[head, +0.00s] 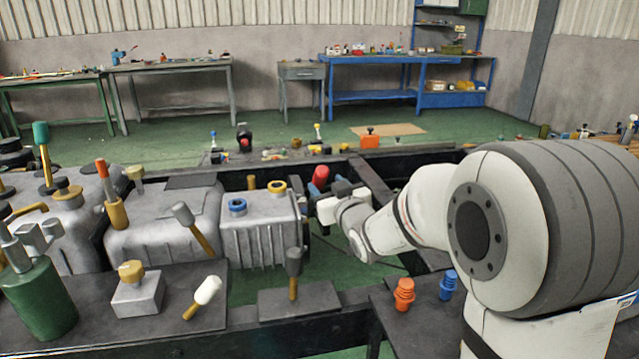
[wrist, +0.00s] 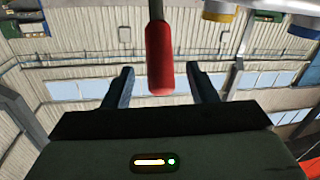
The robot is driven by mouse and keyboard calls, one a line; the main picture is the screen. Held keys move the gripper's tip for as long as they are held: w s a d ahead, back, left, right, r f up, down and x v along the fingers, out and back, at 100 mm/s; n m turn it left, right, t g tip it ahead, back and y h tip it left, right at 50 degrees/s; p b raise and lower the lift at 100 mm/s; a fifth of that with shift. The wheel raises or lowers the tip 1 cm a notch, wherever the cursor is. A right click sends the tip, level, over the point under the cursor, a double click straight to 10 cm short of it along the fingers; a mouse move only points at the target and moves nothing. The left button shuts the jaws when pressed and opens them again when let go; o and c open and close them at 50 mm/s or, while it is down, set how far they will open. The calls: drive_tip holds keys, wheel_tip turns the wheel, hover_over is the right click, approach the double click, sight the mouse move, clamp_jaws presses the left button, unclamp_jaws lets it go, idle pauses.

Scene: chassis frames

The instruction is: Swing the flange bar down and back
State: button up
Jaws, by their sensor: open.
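The bar has a red grip on a dark rod. In the wrist view the red grip (wrist: 160,62) hangs from the top edge, its rounded end between my two fingers. In the head view a red grip (head: 320,177) stands tilted just beyond my gripper (head: 326,200), at the right end of the grey finned housing (head: 262,235). In the wrist view my gripper (wrist: 162,82) is open, with a gap on each side of the grip. The bar's lower end and pivot are hidden.
A dark chassis rail (head: 375,187) runs behind my wrist. Orange and blue fittings (head: 404,295) stand front right.

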sight(323, 182)
drive_tip(key=x, duration=0.5)
drive_tip(key=shift+w, duration=0.1)
clamp_jaws()
idle(0.4)
drive_tip(key=shift+a, duration=0.1)
